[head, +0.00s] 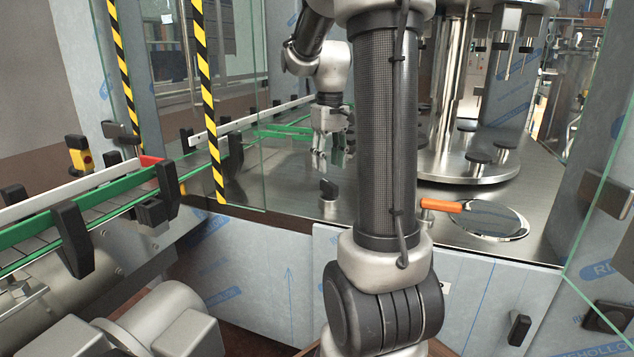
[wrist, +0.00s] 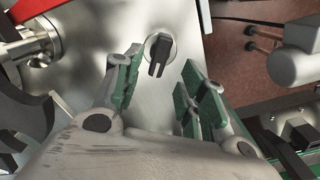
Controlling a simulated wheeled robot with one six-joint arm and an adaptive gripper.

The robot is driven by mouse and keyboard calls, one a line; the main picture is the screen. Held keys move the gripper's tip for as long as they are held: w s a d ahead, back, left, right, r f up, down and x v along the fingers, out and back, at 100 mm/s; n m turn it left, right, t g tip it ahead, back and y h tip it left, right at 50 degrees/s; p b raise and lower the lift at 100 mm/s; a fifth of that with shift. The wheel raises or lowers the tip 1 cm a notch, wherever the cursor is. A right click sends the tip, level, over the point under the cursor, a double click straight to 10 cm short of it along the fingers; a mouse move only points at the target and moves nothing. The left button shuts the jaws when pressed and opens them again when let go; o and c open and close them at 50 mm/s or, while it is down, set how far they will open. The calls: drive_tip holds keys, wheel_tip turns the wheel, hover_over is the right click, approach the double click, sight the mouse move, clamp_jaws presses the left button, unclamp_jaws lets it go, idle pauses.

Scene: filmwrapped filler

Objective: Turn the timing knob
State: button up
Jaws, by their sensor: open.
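The timing knob (head: 328,188) is a small black knob on the steel deck. In the wrist view the knob (wrist: 158,55) has a round pale base and a black grip pointing roughly down the picture. My gripper (head: 325,150) is open and empty, above and behind the knob in the head view. In the wrist view my gripper (wrist: 158,85) has its green-padded fingers spread to either side, with the knob beyond the gap between them. The fingers appear apart from the knob. Nothing hides the knob's grip.
A green-railed conveyor (head: 110,198) runs along the left. Yellow-black striped posts (head: 206,100) edge a glass guard there. An orange handle (head: 441,206) lies beside a round steel disc (head: 490,220) on the right. A rotary filler base (head: 460,168) stands behind. The deck around the knob is clear.

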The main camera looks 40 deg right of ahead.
sight(329, 182)
wheel_tip(329, 182, down, 6)
drive_tip(key=shift+s+f, duration=0.1)
drive_tip(key=shift+f, duration=0.1)
clamp_jaws()
